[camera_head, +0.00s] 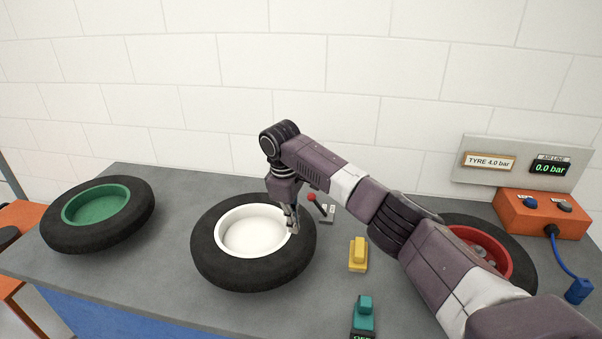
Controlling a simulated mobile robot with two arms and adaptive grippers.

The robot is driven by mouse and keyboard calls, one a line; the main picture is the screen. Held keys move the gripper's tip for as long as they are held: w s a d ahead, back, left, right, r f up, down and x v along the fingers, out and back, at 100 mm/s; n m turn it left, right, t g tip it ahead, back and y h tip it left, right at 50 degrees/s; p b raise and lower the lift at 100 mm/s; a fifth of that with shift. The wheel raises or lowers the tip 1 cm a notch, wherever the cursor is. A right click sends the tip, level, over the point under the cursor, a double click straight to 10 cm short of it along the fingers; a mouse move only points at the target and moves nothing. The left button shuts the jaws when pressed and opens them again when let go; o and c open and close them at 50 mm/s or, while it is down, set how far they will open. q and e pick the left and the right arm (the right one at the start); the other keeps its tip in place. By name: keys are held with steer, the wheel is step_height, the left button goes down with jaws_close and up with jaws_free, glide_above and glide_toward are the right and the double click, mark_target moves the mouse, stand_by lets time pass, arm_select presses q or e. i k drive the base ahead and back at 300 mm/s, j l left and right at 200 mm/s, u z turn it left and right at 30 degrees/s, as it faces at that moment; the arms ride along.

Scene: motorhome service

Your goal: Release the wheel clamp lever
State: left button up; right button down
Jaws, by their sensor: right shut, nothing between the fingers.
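The wheel clamp lever, a dark rod with a red knob (311,197), stands on a small grey plate (327,211) just right of the middle wheel. The middle wheel is a black tyre (215,270) with a white rim (250,240), lying flat on the bench. My right gripper (293,228) points down at the right edge of the white rim, left of the lever. Its fingers are shut and empty, and they appear apart from the red knob. My left gripper is not in view.
A green-rimmed wheel (95,204) lies at the left and a red-rimmed wheel (488,243) at the right, partly behind my arm. A yellow block (358,254) and a teal device (363,314) stand in front. An orange box (545,215) with a blue-cabled plug sits at the far right.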

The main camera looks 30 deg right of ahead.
mark_target(311, 197)
steer(key=i+l, duration=0.25)
steer(key=i, duration=0.15)
steer(key=i+l, duration=0.25)
steer(key=i, duration=0.15)
